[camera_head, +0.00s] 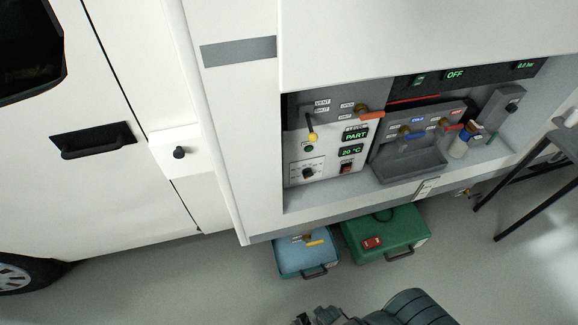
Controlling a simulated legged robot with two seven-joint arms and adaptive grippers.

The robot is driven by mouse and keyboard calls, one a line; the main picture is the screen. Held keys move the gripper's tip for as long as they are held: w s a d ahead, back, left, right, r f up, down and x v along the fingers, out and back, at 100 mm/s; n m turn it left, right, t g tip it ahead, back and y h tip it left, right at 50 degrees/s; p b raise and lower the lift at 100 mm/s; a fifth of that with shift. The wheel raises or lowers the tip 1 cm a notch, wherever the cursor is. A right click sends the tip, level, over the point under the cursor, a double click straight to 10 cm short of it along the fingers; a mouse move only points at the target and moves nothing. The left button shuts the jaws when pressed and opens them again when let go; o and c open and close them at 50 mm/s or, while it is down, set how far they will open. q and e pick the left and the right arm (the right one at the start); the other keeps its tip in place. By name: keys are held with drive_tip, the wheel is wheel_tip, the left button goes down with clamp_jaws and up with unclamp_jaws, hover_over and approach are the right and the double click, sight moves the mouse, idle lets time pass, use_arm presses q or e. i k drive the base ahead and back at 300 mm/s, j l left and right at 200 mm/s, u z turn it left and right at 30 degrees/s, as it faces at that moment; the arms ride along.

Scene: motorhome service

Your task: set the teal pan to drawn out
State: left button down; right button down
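A light teal-blue pan (293,264) sits on the floor under the service bay. It has a dark handle on its front and a yellow lever on its top. Its back part lies under the bay's lower edge. Dark grey parts of one of my arms show at the bottom edge, in front of and below the pan and apart from it. Their lower part is cut off by the frame, and I cannot make out fingertips. My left gripper is not in view.
A green case (405,233) with a red part stands close to the pan's right. Above is the service bay with a control panel (326,150) and a grey sink (410,165). A dark-legged table (522,205) stands at right. Grey floor in front of the pan is clear at left.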

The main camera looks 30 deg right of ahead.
sight(294, 259)
drive_tip(key=k+l+z, duration=0.15)
drive_tip(key=z, duration=0.25)
drive_tip(key=k+l+z, duration=0.25)
drive_tip(key=z, duration=0.2)
drive_tip(key=k, duration=0.15)
